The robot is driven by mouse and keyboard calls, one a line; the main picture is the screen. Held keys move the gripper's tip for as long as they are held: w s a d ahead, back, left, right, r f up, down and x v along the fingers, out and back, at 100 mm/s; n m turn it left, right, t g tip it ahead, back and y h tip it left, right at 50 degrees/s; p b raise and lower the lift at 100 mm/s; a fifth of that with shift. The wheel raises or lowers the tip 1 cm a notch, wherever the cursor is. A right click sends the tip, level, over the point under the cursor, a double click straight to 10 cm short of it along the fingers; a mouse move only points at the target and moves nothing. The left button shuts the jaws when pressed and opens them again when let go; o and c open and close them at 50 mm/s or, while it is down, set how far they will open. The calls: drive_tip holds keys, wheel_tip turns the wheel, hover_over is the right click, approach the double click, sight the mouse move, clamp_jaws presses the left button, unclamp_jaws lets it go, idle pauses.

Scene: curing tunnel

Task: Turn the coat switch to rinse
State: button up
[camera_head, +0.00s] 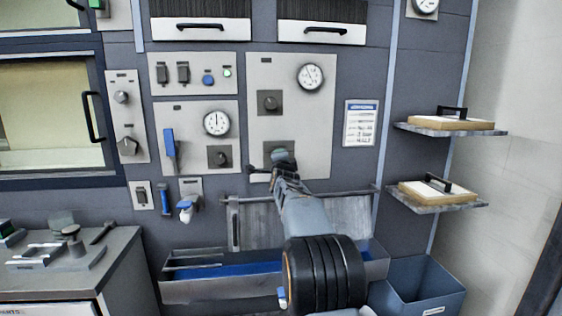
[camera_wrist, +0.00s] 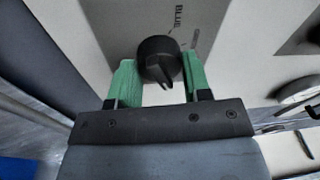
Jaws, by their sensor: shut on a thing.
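In the wrist view, the black round switch knob (camera_wrist: 157,52) with a raised ridge sits on a grey plate. My gripper (camera_wrist: 158,72) has its green fingers on either side of the knob and is shut on it. The ridge slants toward the lower right of the picture. The word BLUE shows on the plate above the knob, and a second label beside it is too blurred to read. In the head view, my gripper (camera_head: 271,163) is at the lower part of the tall light panel (camera_head: 319,115); my arm and gripper hide the knob there.
Above my gripper on the same panel are another dark knob (camera_head: 269,101) and a round gauge (camera_head: 310,76). A panel with a blue lever (camera_head: 170,148) is to the left. A trough (camera_head: 222,290) lies below, and two shelves (camera_head: 450,129) (camera_head: 437,205) stick out at the right.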

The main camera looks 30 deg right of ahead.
drive_tip(key=shift+r, duration=0.15)
drive_tip(key=o, duration=0.9)
drive_tip(key=shift+s, duration=0.1)
drive_tip(key=b+v, duration=0.3)
drive_tip(key=v, duration=1)
drive_tip(key=shift+s+a, duration=0.15)
drive_tip(key=shift+s, duration=0.2)
drive_tip(key=shift+f, duration=0.2)
